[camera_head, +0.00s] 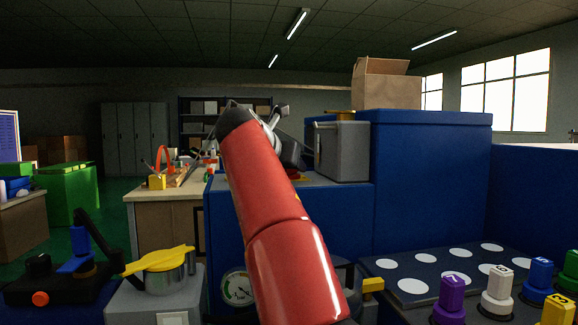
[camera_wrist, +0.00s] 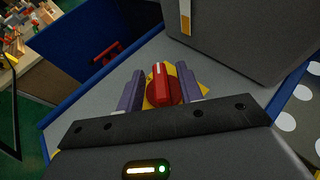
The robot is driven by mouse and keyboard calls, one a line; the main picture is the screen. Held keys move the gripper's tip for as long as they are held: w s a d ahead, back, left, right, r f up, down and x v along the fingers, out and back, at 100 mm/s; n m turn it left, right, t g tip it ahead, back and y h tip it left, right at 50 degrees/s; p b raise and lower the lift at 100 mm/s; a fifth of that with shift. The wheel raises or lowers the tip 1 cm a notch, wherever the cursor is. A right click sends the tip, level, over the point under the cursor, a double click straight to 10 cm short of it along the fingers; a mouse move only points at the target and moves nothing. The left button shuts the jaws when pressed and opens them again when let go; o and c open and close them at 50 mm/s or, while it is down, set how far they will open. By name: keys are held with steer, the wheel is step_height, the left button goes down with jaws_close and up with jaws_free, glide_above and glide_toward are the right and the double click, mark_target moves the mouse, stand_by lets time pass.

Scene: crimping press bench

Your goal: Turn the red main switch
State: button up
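The red main switch (camera_wrist: 161,86) is a round red knob with a raised grip and a pale line on it, set on a yellow plate (camera_wrist: 189,81). It sits on the grey top of the blue cabinet. My gripper (camera_wrist: 160,72) is open above it, with one purple-grey finger on each side of the knob and gaps to its raised grip. The grip points nearly straight up in the wrist view.
A grey box (camera_head: 342,151) stands on the cabinet right beside the switch. A red handle (camera_wrist: 106,53) is on the blue surface at upper left in the wrist view. A pressure gauge (camera_head: 238,287) is on the cabinet front. Several coloured numbered pieces stand at lower right.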

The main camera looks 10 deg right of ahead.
steer(key=shift+v, duration=3.95)
